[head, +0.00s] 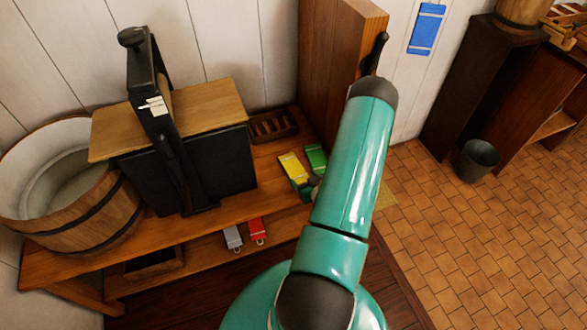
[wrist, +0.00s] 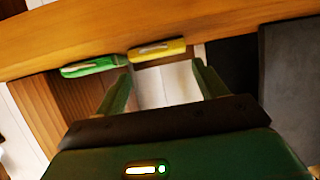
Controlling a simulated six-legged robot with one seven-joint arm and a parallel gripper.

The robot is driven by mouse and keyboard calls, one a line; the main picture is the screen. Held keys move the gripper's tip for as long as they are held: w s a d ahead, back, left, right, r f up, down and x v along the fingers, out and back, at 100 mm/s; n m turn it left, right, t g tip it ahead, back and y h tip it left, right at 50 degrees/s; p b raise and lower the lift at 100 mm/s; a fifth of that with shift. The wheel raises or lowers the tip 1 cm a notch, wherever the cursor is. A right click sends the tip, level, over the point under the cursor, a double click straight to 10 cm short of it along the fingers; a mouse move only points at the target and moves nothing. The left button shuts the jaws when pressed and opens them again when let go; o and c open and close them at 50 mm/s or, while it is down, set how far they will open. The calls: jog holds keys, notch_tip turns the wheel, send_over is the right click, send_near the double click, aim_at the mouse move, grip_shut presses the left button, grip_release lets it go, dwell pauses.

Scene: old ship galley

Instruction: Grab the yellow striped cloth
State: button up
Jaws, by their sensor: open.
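The yellow striped cloth (head: 293,167) is a small folded yellow piece with a pale stripe. It lies on the wooden bench top, near its right end. In the wrist view the yellow cloth (wrist: 157,50) is beyond my fingertips, roughly in line with the gap between them. My gripper (wrist: 161,72) is open, with nothing between its fingers. In the head view my gripper is mostly hidden behind my teal arm, only a part showing close to the near side of the cloth.
A green cloth (head: 315,158) lies right beside the yellow one. Red (head: 256,230) and grey (head: 232,237) cloths lie on a lower level. A blue cloth (head: 426,28) hangs on the wall. A black press (head: 190,165) and wooden tub (head: 75,205) stand left; a wooden panel (head: 335,70) rises behind.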

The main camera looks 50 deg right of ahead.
aim_at(296, 171)
jog(key=x, duration=0.5)
jog(key=shift+w+f, duration=0.15)
jog(key=shift+f, duration=0.15)
jog(key=c, duration=0.8)
jog(key=shift+o, duration=0.2)
jog(key=shift+r, duration=0.15)
